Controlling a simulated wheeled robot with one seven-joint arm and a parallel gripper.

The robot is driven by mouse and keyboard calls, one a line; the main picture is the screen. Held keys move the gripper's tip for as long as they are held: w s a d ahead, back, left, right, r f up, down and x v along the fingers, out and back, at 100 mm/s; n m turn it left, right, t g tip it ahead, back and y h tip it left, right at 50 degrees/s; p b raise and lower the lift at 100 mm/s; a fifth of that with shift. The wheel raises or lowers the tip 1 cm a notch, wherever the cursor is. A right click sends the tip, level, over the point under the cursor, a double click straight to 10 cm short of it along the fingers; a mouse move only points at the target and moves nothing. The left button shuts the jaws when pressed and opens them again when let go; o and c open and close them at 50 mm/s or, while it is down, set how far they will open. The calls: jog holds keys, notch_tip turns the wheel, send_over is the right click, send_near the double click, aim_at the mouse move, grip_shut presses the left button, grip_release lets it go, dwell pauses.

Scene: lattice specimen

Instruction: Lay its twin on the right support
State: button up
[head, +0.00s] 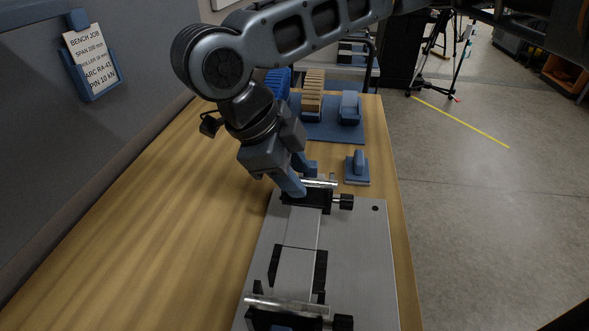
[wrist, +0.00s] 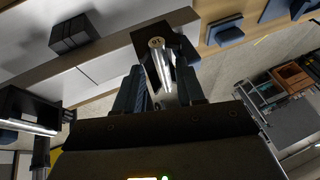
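One silver roller (head: 322,183) lies at the top of the far black support (head: 318,202) on the grey plate, level and crosswise. The wrist view shows this roller (wrist: 163,68) end-on between my fingers, over the black block. My gripper (head: 303,181) is around the roller's left part, with its fingers apart and gaps visible beside the roller. Whether the roller rests fully in its seat is hard to see. A second silver roller (head: 286,306) lies across the near black support (head: 262,320); it also shows at the left of the wrist view (wrist: 28,126).
The grey base plate (head: 362,250) has a metal strip (head: 293,270) and black blocks between the supports. A blue block (head: 357,168) stands behind the plate. A blue mat (head: 330,130) with racks lies farther back. The wooden bench (head: 165,220) is clear on the left.

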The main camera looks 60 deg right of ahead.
jog(key=shift+d, duration=0.1)
jog(key=shift+c, duration=0.5)
jog(key=shift+o, duration=1.2)
jog(key=shift+w+r, duration=0.1)
jog(key=shift+c, duration=0.2)
jog(key=shift+w+r+p, duration=0.1)
jog(key=shift+r+p, duration=0.3)
jog(key=shift+p, duration=0.1)
jog(key=shift+o, duration=1.2)
jog(key=shift+r, duration=0.25)
jog(key=shift+a+p+v, duration=0.25)
jog(key=shift+p+v, duration=1.6)
jog(key=shift+p, duration=0.15)
jog(key=shift+f, duration=0.15)
jog(key=v, duration=0.8)
jog(key=shift+b, duration=0.35)
